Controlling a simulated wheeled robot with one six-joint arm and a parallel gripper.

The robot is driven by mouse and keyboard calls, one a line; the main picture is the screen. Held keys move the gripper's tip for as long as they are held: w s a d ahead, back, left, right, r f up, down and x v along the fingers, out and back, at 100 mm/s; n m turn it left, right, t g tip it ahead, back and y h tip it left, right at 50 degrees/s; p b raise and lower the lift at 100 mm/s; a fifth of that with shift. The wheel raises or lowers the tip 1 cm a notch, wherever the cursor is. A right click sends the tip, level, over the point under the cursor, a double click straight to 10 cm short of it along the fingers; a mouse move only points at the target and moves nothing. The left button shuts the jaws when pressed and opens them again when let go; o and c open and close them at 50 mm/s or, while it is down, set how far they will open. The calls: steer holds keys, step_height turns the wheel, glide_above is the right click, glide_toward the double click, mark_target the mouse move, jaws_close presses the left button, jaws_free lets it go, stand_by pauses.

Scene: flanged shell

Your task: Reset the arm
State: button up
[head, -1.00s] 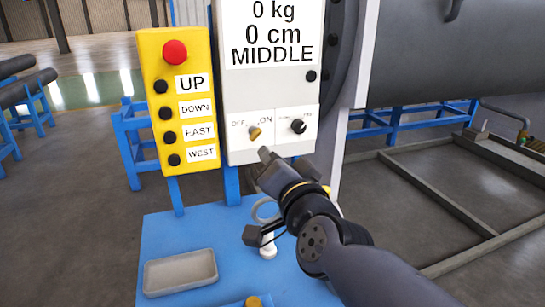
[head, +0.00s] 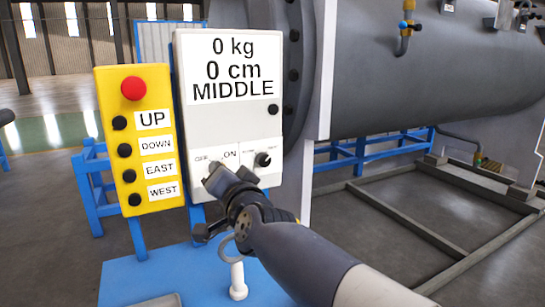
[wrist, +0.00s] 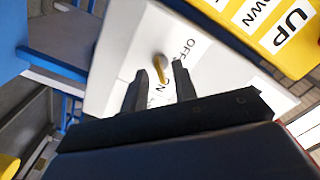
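A white control panel (head: 226,125) stands upright and reads "0 kg", "0 cm", "MIDDLE". My gripper (head: 213,174) is in front of the panel's lower left, over the OFF/ON switch, which it hides in the head view. Nothing is seen held.
A yellow button box (head: 139,140) with a red stop button and UP, DOWN, EAST, WEST buttons stands left of the panel. A second black knob (head: 262,160) is on the panel's right. A blue table (head: 150,277) lies below. A large grey vessel (head: 430,60) is behind.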

steer(key=shift+w+a, duration=0.3)
steer(key=shift+w, duration=0.25)
